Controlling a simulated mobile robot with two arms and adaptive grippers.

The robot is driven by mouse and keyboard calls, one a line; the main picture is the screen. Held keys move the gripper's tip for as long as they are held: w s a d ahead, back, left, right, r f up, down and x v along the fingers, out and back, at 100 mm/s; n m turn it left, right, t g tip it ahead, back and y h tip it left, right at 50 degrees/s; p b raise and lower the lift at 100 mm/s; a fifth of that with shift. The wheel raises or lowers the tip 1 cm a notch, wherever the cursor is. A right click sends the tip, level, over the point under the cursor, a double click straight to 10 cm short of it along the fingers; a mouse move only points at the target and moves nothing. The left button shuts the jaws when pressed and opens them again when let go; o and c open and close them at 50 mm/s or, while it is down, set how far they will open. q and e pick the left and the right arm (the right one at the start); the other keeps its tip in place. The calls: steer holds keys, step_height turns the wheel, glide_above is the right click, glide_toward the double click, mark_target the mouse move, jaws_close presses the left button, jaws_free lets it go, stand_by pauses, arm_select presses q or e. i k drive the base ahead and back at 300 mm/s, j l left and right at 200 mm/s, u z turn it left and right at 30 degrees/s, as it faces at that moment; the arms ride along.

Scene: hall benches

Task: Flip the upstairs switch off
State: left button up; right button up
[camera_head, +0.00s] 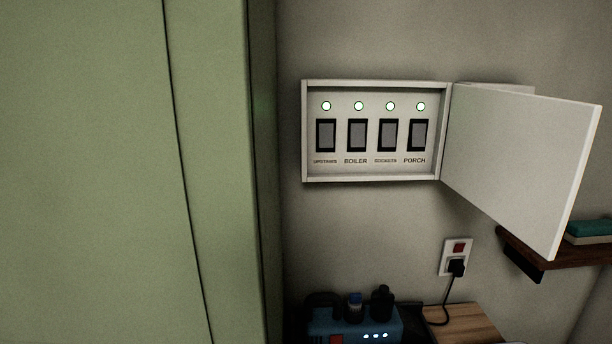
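A white switch box (342,174) is fixed to the wall, its door (520,165) swung open to the right. Inside are several grey rocker switches with black frames in a row. The upstairs switch (326,135) is the leftmost, above a small label that reads roughly "UPSTAIRS". A green light (326,106) glows above it. The other switches, including the boiler switch (357,135) and the porch switch (418,135), also have green lights lit above them. Neither of my grippers shows in the view.
A tall green cabinet (90,170) fills the left side, close to the box. Below the box are a blue device (350,324) with dark items and a wooden board (462,325). A wall socket (457,250) holds a black plug. A dark shelf (555,250) is at the right.

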mark_target(326, 130)
steer(key=l+u, duration=0.15)
steer(key=l, duration=0.5)
steer(key=l+u, duration=0.15)
steer(key=l, duration=0.5)
steer(key=k+l+u, duration=0.15)
steer(key=l, duration=0.5)
steer(key=k+l+u, duration=0.15)
steer(key=l, duration=0.5)
steer(key=i, duration=0.05)
